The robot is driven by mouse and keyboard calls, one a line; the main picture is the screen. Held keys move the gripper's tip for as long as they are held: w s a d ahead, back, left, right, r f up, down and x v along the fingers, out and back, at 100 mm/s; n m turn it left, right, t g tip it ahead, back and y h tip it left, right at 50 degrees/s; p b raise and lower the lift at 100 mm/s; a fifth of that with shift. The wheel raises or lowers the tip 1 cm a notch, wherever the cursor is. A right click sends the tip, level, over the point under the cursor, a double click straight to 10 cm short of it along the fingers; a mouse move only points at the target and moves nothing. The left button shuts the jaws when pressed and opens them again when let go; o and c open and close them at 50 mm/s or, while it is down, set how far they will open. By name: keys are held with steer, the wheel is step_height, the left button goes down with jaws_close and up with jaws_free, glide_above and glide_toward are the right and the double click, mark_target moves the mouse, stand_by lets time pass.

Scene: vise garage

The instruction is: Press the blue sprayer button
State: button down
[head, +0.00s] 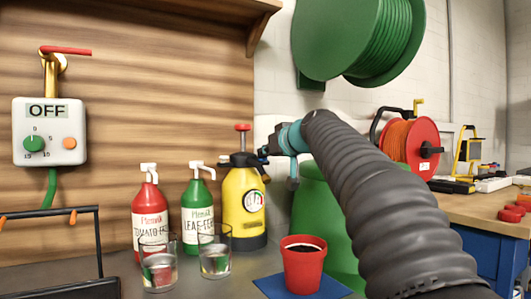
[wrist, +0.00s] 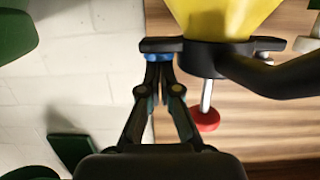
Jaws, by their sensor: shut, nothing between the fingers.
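The yellow sprayer (head: 243,205) stands on the counter, with a black collar, a red pump knob on top and a black handle. In the wrist view its yellow body (wrist: 220,15) is at the top and the red knob (wrist: 207,120) hangs lower right. The blue button (wrist: 158,57) sits at the collar's left part, partly covered by my fingertips. My gripper (wrist: 159,72) is shut and empty, its tips right at the button; I cannot tell if they press it. In the head view my gripper (head: 265,152) is beside the sprayer's top, hiding the button.
Red (head: 150,212) and green (head: 198,212) pump bottles stand left of the sprayer, with two glasses (head: 215,255) in front. A red pot (head: 303,265) stands on a blue mat (head: 270,286). A control box reading OFF (head: 49,132) is on the wall.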

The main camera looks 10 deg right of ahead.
steer(key=s+d+r+p, duration=0.2)
steer(key=s+r, duration=0.4)
steer(key=s, duration=0.3)
steer(key=shift+d+r, duration=0.2)
steer(key=shift+d, duration=0.3)
steer(key=shift+s, duration=0.15)
stand_by(0.5)
